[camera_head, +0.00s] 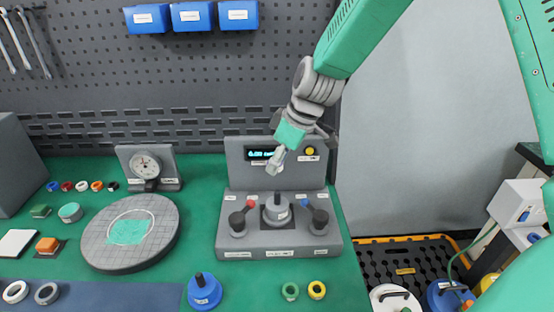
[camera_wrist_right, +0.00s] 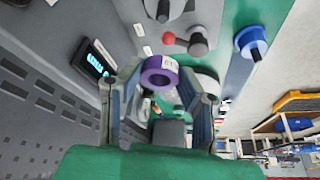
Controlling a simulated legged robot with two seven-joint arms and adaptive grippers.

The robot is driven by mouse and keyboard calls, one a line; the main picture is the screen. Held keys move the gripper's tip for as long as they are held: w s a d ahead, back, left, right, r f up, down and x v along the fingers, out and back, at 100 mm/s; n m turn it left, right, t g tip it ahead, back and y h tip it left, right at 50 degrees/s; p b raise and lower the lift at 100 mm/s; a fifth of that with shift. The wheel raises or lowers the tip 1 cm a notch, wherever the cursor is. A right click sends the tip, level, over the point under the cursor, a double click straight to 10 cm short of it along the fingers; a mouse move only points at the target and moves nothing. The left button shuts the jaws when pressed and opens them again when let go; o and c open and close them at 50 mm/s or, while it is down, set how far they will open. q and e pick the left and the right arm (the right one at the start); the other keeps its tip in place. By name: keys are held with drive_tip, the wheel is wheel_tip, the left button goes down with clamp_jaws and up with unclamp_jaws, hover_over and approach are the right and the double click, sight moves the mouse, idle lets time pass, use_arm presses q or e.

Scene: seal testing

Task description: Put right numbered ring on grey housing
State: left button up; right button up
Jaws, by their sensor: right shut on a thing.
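My right gripper (camera_head: 276,164) reaches down from the upper right in front of the tester's upright panel. In the right wrist view my right gripper (camera_wrist_right: 160,100) is shut on a purple ring (camera_wrist_right: 154,80) with a white label, held between its fingers. I cannot make out the ring in the head view. What looks like the grey housing (camera_head: 277,212) is a round grey piece with a dark top and a small label, in the middle of the grey tester's base. The held ring is above and apart from it. My left gripper is not in view.
A green ring (camera_head: 289,292) and a yellow ring (camera_head: 317,290) lie in front. A blue knobbed piece (camera_head: 203,293) stands front left. A round grey plate (camera_head: 160,245) lies left. The green mat between is clear.

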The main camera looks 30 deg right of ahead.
sight(275, 192)
drive_tip(key=f+n, duration=0.1)
drive_tip(key=d+f+n+y+p, duration=0.1)
drive_tip(key=f+n, duration=0.1)
drive_tip(key=shift+w+g, duration=0.15)
drive_tip(key=shift+g, duration=0.15)
drive_tip(key=shift+f+n+b, duration=0.3)
drive_tip(key=shift+f+b, duration=0.4)
drive_tip(key=shift+f, duration=0.2)
drive_tip(key=f+b, duration=0.2)
drive_tip(key=shift+a+f, duration=0.3)
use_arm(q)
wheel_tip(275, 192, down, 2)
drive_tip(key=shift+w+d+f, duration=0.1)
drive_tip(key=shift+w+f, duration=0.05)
use_arm(e)
drive_tip(key=shift+d, duration=0.1)
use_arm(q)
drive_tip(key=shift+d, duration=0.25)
use_arm(e)
drive_tip(key=shift+d, duration=0.3)
drive_tip(key=shift+a, duration=0.1)
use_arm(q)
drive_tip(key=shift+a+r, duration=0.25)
use_arm(e)
drive_tip(key=shift+a, duration=0.45)
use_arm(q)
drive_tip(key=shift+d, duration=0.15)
use_arm(e)
drive_tip(key=shift+d, duration=0.2)
